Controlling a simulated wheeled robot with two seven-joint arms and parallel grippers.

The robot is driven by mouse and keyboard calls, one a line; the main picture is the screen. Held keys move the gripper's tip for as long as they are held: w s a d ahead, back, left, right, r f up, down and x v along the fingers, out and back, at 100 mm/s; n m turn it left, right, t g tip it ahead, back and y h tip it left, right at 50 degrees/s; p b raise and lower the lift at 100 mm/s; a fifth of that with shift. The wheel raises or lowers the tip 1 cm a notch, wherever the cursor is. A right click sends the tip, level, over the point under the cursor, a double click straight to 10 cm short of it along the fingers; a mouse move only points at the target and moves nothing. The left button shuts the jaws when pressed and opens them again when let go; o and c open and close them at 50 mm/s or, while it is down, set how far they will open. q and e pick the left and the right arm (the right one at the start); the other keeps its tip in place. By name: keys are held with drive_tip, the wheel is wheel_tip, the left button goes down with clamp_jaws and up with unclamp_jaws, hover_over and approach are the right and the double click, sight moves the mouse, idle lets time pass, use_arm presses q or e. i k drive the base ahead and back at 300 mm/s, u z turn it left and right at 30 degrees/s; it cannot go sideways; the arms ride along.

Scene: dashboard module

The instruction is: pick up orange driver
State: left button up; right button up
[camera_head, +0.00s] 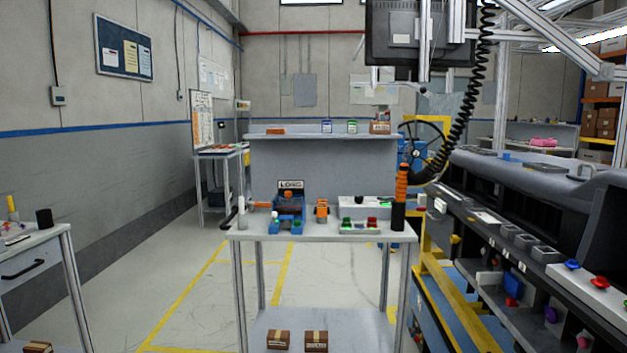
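An orange ridged upright tool (402,183), which looks like the orange driver, stands at the right end of the workbench (330,237). Its lower part meets a black cylinder (397,217); I cannot tell whether it sits in the cylinder or behind it. A smaller orange and dark object (321,210) stands near the middle of the bench top, too small to identify. Neither of my grippers is in view.
A coiled black cable (468,115) hangs near the driver. A dashboard rack (520,245) lines the right. A side table (35,250) stands left, with open floor between.

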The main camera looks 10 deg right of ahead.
sight(402, 183)
drive_tip(key=z, duration=0.1)
drive_tip(key=i, duration=2.25)
drive_tip(key=z, duration=0.7)
